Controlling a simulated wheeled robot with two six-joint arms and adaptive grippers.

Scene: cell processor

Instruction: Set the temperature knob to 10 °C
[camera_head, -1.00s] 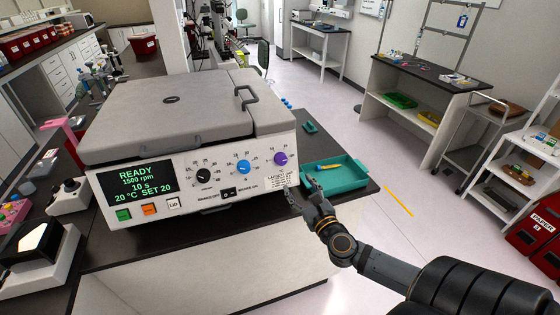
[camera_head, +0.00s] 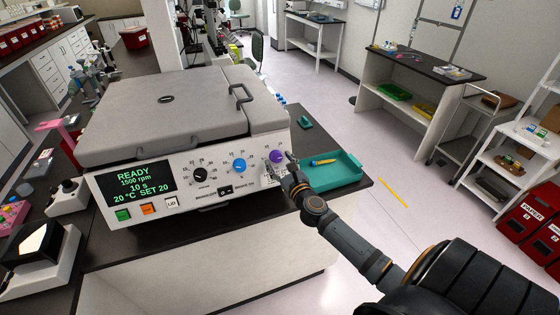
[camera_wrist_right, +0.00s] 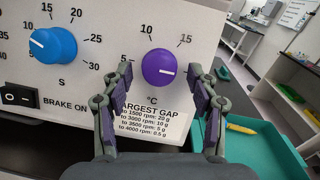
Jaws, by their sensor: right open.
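The purple temperature knob (camera_head: 277,156) is on the right of the cell processor's front panel (camera_head: 215,190). In the right wrist view the knob (camera_wrist_right: 159,66) has °C below it and marks 10 and 15 above it. Its white pointer line points right, past the 15 mark. The processor's display (camera_head: 132,184) reads READY, 1500 rpm, 10 s, 20 °C SET 20. My right gripper (camera_head: 280,167) is in front of the panel by the knob. In the right wrist view its open fingers (camera_wrist_right: 161,78) frame the knob left and right, with gaps on both sides. My left gripper is not in view.
A blue knob (camera_wrist_right: 53,47) marked S is left of the purple one, with a black rocker switch (camera_wrist_right: 19,96) below it. A teal tray (camera_head: 345,178) holding a yellow item (camera_head: 323,162) stands right of the processor, close to my right gripper.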

